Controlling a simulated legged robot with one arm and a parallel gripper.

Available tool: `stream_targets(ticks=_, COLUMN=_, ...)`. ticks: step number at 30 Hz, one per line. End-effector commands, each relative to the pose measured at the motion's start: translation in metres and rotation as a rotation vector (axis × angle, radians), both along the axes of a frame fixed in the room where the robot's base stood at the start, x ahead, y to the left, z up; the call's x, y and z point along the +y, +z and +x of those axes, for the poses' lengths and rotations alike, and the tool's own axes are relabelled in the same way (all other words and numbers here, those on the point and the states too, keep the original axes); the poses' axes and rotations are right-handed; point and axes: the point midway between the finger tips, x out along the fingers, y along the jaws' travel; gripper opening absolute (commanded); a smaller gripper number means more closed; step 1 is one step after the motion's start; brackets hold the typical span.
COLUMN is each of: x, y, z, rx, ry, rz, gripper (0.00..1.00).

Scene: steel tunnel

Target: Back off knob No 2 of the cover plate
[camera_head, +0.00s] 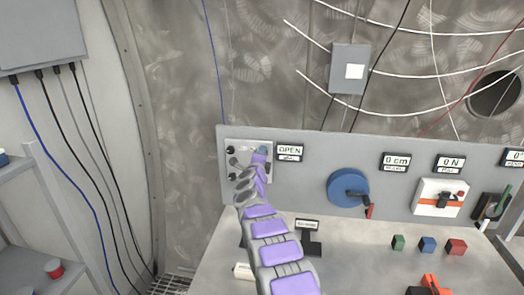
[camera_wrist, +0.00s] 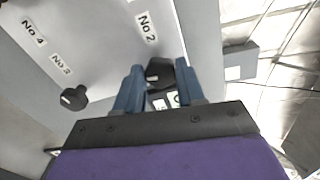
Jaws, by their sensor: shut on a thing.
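The pale cover plate (camera_head: 237,146) is fixed at the left end of the grey panel, with black knobs along its left side. In the wrist view the plate (camera_wrist: 100,30) carries labels that seem to read No 2 (camera_wrist: 147,27), No 3 (camera_wrist: 61,65) and No 4 (camera_wrist: 33,33). My gripper (camera_wrist: 159,80) has its two blue fingers shut on a black knob (camera_wrist: 159,69) below the No 2 label. Another black knob (camera_wrist: 73,97) sits to the left, clear of the fingers. In the head view my gripper (camera_head: 262,151) covers the plate's right side and hides the held knob.
A display reading OPEN (camera_head: 290,150) is just right of the plate. A blue round wheel (camera_head: 348,187) with a handle is farther right. Green, blue and red blocks (camera_head: 427,244) lie on the bench. A black stand (camera_head: 311,240) is close to my arm's right.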

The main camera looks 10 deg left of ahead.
Motion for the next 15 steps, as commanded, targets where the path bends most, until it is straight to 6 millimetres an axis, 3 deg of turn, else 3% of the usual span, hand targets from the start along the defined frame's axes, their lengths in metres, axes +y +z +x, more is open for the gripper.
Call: stream_targets(ticks=15, x=0.0046, y=-0.0064, z=-0.0011, rx=0.015, ry=0.009, rz=-0.173, gripper=0.08)
